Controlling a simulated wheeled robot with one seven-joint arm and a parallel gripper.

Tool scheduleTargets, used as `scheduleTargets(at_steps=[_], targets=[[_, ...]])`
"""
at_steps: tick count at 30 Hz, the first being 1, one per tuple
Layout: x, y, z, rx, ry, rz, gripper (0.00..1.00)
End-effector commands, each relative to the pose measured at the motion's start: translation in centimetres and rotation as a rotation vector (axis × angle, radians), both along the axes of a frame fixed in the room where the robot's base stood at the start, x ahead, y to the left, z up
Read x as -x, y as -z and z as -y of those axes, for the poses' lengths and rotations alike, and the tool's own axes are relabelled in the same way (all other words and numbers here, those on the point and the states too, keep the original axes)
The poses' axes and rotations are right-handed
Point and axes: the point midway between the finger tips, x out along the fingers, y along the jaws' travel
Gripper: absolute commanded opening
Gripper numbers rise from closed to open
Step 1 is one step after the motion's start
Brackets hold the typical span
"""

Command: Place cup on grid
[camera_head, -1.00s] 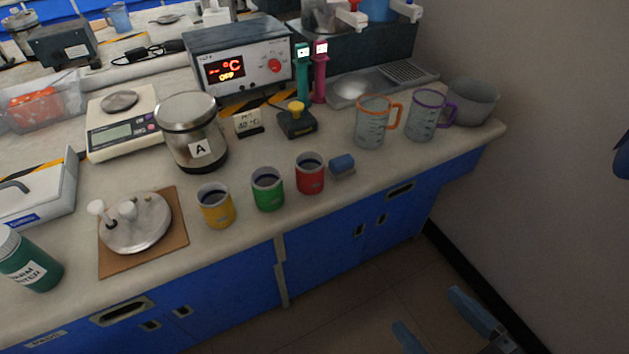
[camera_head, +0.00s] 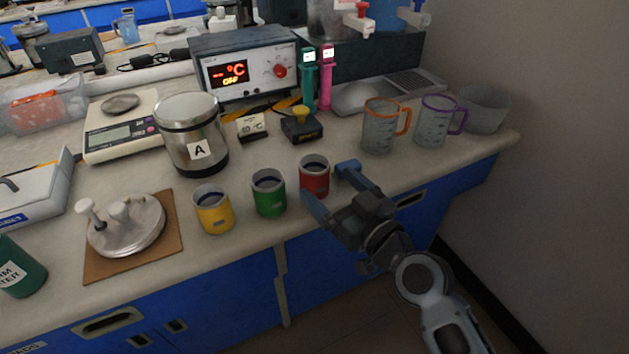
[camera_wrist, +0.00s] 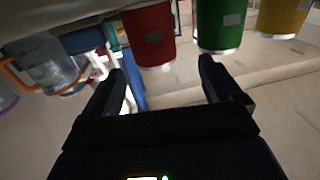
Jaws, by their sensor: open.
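Three cups stand upright in a row near the counter's front edge: a yellow cup (camera_head: 214,211), a green cup (camera_head: 269,194) and a red cup (camera_head: 315,174). My gripper (camera_head: 331,186) is open at the front right of the red cup, its fingers spread and holding nothing. In the wrist view the red cup (camera_wrist: 149,36) shows ahead between the open fingers (camera_wrist: 160,82), with the green cup (camera_wrist: 220,27) beside it. A ridged grid (camera_head: 416,83) lies at the back right, beside a shallow metal basin.
An orange-handled jug (camera_head: 380,128) and a purple-handled jug (camera_head: 431,124) stand right of the cups, before the grid. A yellow-topped black device (camera_head: 301,127) and a steel pot (camera_head: 190,140) stand behind the cups. A metal disc on a brown board (camera_head: 175,255) is at the left.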

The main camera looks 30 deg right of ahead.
Motion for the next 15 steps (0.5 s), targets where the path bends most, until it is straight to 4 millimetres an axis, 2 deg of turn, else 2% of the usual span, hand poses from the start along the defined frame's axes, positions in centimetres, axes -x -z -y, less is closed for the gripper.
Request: scheduleTargets(at_steps=[8, 15], targets=[[-2.7, -0.3, -0.2, -0.001, 0.001, -0.001, 0.92], [-6.1, -0.5, -0.1, 0.000, 0.001, 0.000, 0.92]])
